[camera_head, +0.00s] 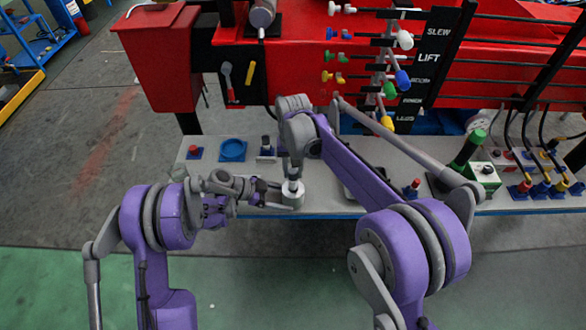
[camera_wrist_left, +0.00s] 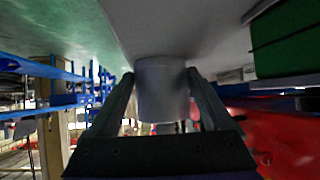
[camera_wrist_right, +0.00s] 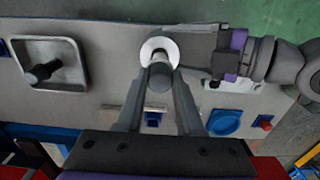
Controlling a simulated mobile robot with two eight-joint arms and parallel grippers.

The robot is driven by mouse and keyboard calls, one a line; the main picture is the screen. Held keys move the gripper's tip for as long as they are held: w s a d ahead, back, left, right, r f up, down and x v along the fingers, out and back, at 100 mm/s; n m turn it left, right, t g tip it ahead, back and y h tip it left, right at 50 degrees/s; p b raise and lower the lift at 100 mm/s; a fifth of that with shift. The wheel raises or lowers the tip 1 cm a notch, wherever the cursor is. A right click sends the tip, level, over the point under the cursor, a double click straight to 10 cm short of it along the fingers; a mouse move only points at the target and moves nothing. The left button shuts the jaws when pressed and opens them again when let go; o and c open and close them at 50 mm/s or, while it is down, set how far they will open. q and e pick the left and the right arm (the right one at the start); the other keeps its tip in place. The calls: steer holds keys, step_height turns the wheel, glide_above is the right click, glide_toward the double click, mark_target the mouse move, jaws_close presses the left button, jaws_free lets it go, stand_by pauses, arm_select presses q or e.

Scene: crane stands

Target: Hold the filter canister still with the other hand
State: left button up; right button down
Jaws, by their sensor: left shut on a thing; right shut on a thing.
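The filter canister (camera_head: 292,196) is a short pale grey cylinder standing upright near the front edge of the bench. My left gripper (camera_head: 279,194) comes from the left and is shut on its side. In the left wrist view the canister (camera_wrist_left: 162,92) sits between both fingers. My right gripper (camera_head: 293,179) is above the canister, pointing down. In the right wrist view it is shut on a small grey cylindrical piece (camera_wrist_right: 158,80), over the canister's white ring-shaped top (camera_wrist_right: 148,49). I cannot tell whether that piece touches the canister or is part of it.
A metal tray (camera_wrist_right: 75,60) shows in the right wrist view. The red crane with coloured levers stands behind.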

mark_target(293, 181)
steer(key=shift+f, duration=2.8)
steer(key=shift+c, duration=2.3)
jaws_free()
steer(key=shift+r, duration=0.1)
steer(key=shift+r, duration=2.4)
step_height(293, 181, up, 12)
